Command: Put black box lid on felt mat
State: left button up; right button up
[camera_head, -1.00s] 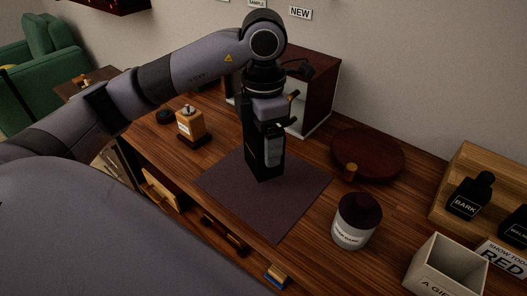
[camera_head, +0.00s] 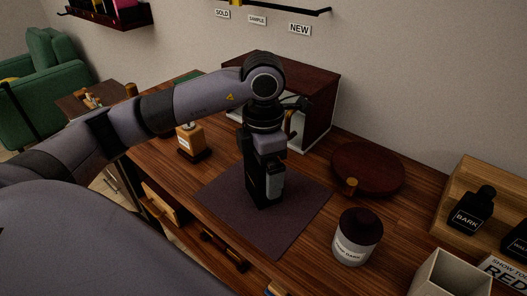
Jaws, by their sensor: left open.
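The dark purple-grey felt mat (camera_head: 222,200) lies flat near the front of the wooden desk. My left gripper (camera_head: 263,204) points straight down over the middle of the mat. It is open; its black body and a grey side part hide what is directly beneath, and I cannot tell whether its tips touch the mat. I cannot make out the black box lid for certain; a dark form at the gripper merges with its black fingers. My right gripper is not in view.
A candle jar with a dark lid (camera_head: 358,236) stands right of the mat. Behind it are a round dark wooden board (camera_head: 368,168) and a cabinet (camera_head: 318,105). An amber bottle (camera_head: 191,140) stands left, near my arm. A grey open box (camera_head: 450,275) is front right.

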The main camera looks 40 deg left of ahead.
pick_arm(q)
notch_tip(320, 180, up, 12)
jog(key=shift+r+p, duration=0.1)
jog(key=shift+p, duration=0.5)
jog(key=shift+s, duration=0.1)
dwell(0.4)
